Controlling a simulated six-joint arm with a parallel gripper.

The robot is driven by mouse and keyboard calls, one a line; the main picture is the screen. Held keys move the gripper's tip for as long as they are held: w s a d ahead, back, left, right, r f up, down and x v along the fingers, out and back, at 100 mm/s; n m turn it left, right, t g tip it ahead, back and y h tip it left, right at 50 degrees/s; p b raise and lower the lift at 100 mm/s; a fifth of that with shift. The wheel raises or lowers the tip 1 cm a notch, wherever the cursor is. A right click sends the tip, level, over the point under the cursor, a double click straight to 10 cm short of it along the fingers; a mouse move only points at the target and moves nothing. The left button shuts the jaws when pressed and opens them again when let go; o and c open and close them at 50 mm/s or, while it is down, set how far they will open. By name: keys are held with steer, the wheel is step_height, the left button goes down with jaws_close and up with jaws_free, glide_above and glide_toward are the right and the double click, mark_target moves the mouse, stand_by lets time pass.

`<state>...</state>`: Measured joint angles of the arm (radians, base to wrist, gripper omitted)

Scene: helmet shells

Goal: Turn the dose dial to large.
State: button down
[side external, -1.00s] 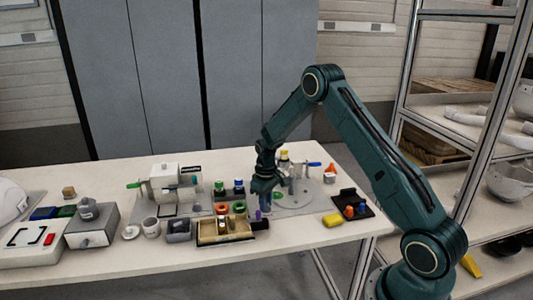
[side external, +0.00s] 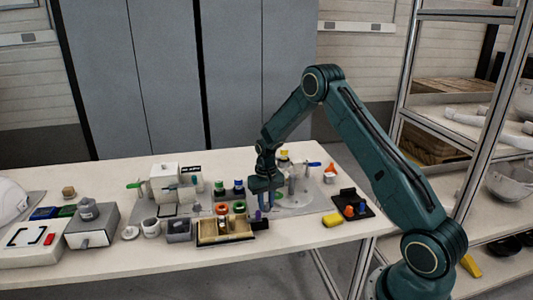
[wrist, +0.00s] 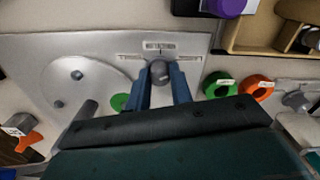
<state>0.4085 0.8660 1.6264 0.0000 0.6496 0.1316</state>
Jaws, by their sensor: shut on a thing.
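The dose dial shows in the wrist view as a small grey round knob (wrist: 162,74) on a light grey plate (wrist: 60,50). A small printed label (wrist: 160,46) lies just beyond it; its words are too small to read. My gripper (wrist: 161,80) has its two blue fingers closed on either side of the knob. In the side view my gripper (side external: 265,205) points down at the plate, and the knob is hidden there. The dial's setting cannot be read.
A green ring (wrist: 220,85) and an orange ring (wrist: 257,88) lie right of the fingers in the wrist view. A wooden tray (wrist: 240,45) and a purple item (wrist: 225,6) are close by. A round disc (wrist: 90,80) lies left.

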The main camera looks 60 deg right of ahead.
mark_target(266, 203)
steer(key=c, duration=1.2)
jaws_free()
steer(key=shift+c, duration=0.2)
step_height(266, 203, up, 14)
